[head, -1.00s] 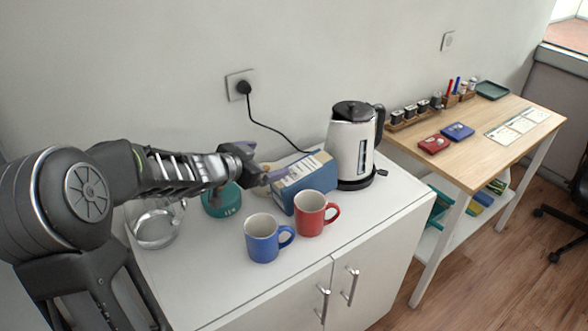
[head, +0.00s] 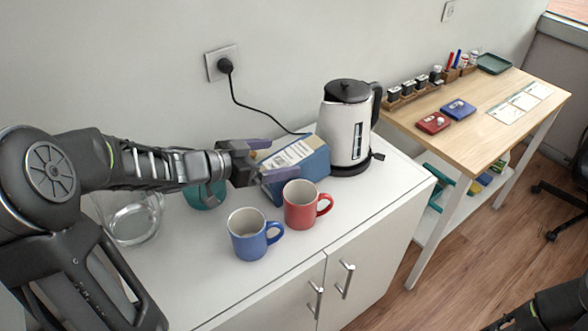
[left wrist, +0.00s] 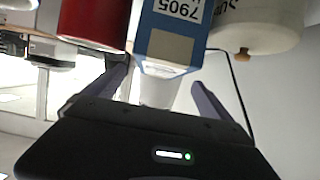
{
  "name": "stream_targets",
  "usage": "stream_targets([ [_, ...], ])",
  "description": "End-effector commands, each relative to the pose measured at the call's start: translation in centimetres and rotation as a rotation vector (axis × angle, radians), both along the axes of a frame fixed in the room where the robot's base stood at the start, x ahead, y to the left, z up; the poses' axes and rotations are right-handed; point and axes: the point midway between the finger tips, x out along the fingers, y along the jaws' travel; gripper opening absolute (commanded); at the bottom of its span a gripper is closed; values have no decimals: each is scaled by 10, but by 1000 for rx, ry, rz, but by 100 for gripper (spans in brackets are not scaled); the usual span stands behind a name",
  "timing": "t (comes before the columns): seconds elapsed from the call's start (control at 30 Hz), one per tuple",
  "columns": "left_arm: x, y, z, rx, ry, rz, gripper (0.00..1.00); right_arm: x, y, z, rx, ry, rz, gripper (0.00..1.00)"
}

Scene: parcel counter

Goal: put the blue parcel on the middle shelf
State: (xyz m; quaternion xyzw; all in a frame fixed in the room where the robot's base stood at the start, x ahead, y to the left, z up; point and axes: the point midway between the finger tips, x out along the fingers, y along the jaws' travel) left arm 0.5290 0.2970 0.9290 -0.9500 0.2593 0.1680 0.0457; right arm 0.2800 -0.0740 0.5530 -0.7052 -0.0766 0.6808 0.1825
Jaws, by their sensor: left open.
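The blue parcel (head: 302,166), a box with a white label on top, lies on the white cabinet top in front of the kettle. My left gripper (head: 277,158) is open at the parcel's left end, its fingers to either side of that end. In the left wrist view the parcel (left wrist: 170,48) is ahead, between the open fingers (left wrist: 160,84). I cannot tell whether the fingers touch it. A lower shelf (head: 432,226) under the wooden table at right holds several coloured items; I cannot tell which shelf is the middle one. My right gripper is not visible.
A red mug (head: 301,206) and a blue mug (head: 248,236) stand close in front of the parcel. The kettle (head: 349,130) is just behind its right end. A teal object (head: 205,192) and a glass jug (head: 130,216) are near my left arm. The cabinet's front right is clear.

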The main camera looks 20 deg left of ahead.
Motion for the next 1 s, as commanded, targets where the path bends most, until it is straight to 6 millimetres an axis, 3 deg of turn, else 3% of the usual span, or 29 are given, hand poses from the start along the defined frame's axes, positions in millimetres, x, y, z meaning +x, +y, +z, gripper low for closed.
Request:
stream_targets([
  [0.43,9,-6,-5,0,0,0,95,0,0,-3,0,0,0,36],
  [0.8,46,-28,-22,1,1,0,95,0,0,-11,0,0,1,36],
  [1.0,48,-29,-21,1,0,2,95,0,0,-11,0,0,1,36],
])
